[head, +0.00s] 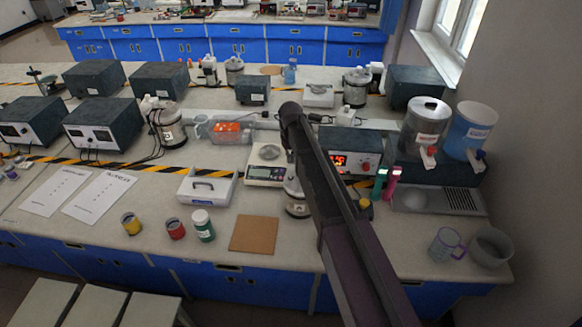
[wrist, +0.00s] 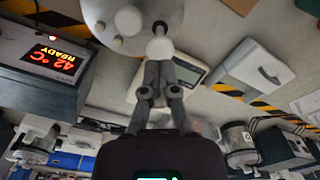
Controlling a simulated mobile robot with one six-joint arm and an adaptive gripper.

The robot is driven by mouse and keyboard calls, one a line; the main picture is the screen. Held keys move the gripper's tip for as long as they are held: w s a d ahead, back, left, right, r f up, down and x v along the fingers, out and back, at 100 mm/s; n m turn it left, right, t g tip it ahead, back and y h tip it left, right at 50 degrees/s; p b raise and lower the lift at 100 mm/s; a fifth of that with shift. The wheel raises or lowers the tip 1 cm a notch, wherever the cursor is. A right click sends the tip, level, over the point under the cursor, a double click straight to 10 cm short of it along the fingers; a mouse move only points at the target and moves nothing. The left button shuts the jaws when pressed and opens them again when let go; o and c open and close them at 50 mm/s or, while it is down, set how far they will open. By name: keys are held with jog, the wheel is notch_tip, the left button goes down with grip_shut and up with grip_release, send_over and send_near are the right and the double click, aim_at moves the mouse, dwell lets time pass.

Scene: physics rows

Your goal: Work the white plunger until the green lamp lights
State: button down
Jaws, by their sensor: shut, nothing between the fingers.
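A round grey device (wrist: 135,25) fills the top of the wrist view, with a white disc (wrist: 127,20) and a white rounded knob (wrist: 160,47) on or over it. The knob looks like the plunger's top, but I cannot be sure. My gripper (wrist: 159,62) is shut and empty, its fingertips right at the white knob; I cannot tell whether they touch. In the head view the device (head: 297,208) stands on the bench, partly hidden by my arm, which also hides the gripper. No lit green lamp shows.
A box with a red display (head: 340,160) stands right of the device; it reads 42 °C READY in the wrist view (wrist: 50,58). A scale (head: 265,174) stands close on the left. A brown board (head: 254,234) and several jars lie nearer the front edge.

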aim_at(291, 166)
jog(key=shift+f, duration=0.25)
jog(key=shift+f+b, duration=0.35)
jog(key=shift+b, duration=0.25)
jog(key=shift+f, duration=0.3)
dwell(0.5)
jog(key=shift+f+b, duration=2.15)
jog(key=shift+b, duration=0.3)
jog(key=shift+r, duration=0.25)
jog(key=shift+r+p, duration=2.1)
jog(key=shift+p, duration=0.25)
jog(key=shift+f, duration=0.15)
